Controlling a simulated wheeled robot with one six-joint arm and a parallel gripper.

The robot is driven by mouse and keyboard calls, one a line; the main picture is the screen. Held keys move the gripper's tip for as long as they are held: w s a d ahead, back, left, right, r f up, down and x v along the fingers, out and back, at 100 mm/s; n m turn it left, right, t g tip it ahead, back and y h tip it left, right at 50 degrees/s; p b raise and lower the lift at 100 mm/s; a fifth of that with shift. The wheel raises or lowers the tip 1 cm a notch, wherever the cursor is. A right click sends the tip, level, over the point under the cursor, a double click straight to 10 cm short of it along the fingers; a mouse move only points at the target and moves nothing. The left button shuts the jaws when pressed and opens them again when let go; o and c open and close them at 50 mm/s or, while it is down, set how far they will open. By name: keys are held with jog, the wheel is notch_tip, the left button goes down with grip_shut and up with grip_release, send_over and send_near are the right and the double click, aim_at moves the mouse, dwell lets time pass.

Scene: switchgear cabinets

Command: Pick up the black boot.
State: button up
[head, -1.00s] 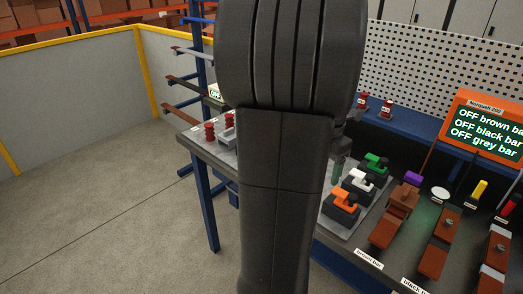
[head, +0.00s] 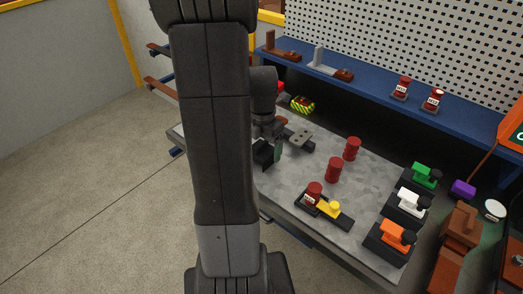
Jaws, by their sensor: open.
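I cannot single out a black boot for sure in the head view. My gripper (head: 270,150) is open, low over the left part of the grey worktop (head: 300,185), half hidden by my own arm. Dark shapes and a green strip show at its jaws. I cannot tell whether any of these dark shapes is the boot, or whether the jaws touch anything.
Two red cylinders (head: 333,169) stand right of my gripper. A black base with red and yellow parts (head: 334,209) lies nearer. Green (head: 424,174), white (head: 411,201) and orange (head: 396,236) handled blocks line the right. A blue shelf (head: 370,90) runs behind.

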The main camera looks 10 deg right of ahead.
notch_tip(320, 180, down, 2)
jog(key=shift+f, duration=0.1)
jog(key=c, duration=1.1)
jog(key=shift+o, duration=0.2)
